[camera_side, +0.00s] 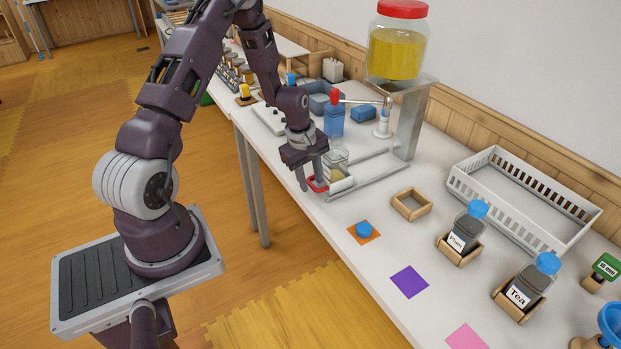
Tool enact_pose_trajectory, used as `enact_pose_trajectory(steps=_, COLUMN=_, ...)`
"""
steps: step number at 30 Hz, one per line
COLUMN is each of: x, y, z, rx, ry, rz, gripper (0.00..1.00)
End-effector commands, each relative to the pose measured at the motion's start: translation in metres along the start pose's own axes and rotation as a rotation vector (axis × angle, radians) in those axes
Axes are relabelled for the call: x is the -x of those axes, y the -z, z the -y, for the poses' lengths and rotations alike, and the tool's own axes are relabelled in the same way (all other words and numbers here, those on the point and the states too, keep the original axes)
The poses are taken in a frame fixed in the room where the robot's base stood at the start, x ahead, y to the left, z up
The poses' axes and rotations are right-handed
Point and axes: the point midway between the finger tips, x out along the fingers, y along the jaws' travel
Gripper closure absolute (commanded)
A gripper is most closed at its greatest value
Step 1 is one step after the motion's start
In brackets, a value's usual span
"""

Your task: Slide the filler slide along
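The filler slide (343,184) is a pale carriage at the near end of two grey rails (378,186), with a red handle (318,186) on its left side. A clear glass jar (336,158) with yellowish contents at its bottom stands at the carriage. My gripper (312,184) points down at the red handle, its fingers at or around it. The fingers partly cover the handle, and I cannot tell whether they close on it. A large jar of yellow liquid (395,54) with a red lid stands on a raised stand (411,120) behind the rails.
A white basket (470,190) stands against the wall. A wooden frame (411,204), a plum bottle (464,230) and a tea bottle (527,285) in holders are to the right. A blue cap (363,229) lies on an orange square. A blue bottle (333,120) stands behind my gripper.

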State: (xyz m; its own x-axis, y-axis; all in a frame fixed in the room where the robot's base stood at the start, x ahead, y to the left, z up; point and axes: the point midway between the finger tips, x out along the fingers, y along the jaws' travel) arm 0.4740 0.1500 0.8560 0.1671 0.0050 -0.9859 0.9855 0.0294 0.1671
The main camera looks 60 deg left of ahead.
Motion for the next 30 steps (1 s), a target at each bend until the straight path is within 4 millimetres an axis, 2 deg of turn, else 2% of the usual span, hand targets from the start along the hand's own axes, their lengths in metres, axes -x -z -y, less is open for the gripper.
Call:
enact_pose_trajectory(steps=1, x=0.0001, y=-0.0001, z=0.0, rx=0.0, ry=0.0, rz=0.0, gripper=0.71)
enact_pose_trajectory(steps=5, x=0.0003, y=-0.0001, z=0.0, rx=-0.001, ry=0.0, rz=0.0, gripper=0.97)
enact_pose_trajectory(steps=6, x=0.0003, y=-0.0002, z=0.0, rx=-0.001, ry=0.0, rz=0.0, gripper=1.0)
enact_pose_trajectory(steps=30, x=0.0008, y=-0.0004, z=-0.0002, rx=-0.001, ry=0.0, rz=0.0, gripper=1.0)
